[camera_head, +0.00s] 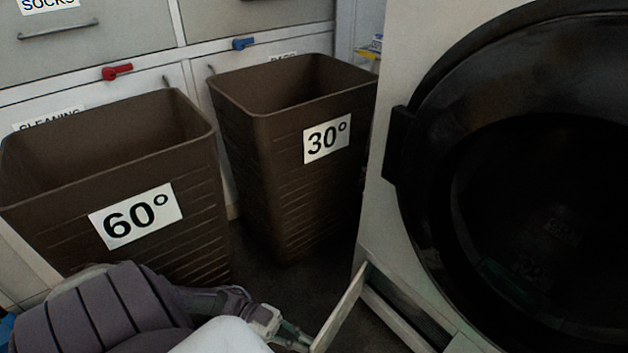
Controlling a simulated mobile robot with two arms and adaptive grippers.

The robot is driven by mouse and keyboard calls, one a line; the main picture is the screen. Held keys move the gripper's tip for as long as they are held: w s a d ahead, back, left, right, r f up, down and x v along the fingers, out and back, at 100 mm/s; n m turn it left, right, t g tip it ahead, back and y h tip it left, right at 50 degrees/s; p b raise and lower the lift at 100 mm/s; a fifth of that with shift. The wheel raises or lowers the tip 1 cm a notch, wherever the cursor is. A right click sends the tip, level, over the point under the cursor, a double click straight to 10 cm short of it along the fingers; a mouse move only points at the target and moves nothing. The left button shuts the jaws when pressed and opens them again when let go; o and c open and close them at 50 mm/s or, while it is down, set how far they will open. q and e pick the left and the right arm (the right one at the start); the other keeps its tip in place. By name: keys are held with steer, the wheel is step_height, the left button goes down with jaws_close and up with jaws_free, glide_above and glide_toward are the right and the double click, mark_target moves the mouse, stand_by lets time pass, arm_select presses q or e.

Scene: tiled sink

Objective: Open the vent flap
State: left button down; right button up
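The vent flap (341,309) is a thin pale panel low on the front of the white machine (398,200). It stands swung out from the machine, with its edge towards me. A dark recess with a pale frame (400,318) shows to its right. My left gripper (292,337) comes in from the lower left, and its tip is right beside the flap's left face near the bottom edge. I cannot tell whether it touches the flap or whether its fingers are open. My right gripper is not in view.
The machine's large round black door (540,200) fills the right side. Brown bins marked 60° (190,235) and 30° (285,190) stand at left and centre. Grey drawers (80,45) are behind them. A strip of dark floor (290,280) is free between bins and machine.

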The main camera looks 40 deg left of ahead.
arm_select(q)
steer(key=shift+a, duration=1.25)
steer(key=c, duration=1.2)
jaws_free()
steer(key=shift+d, duration=0.1)
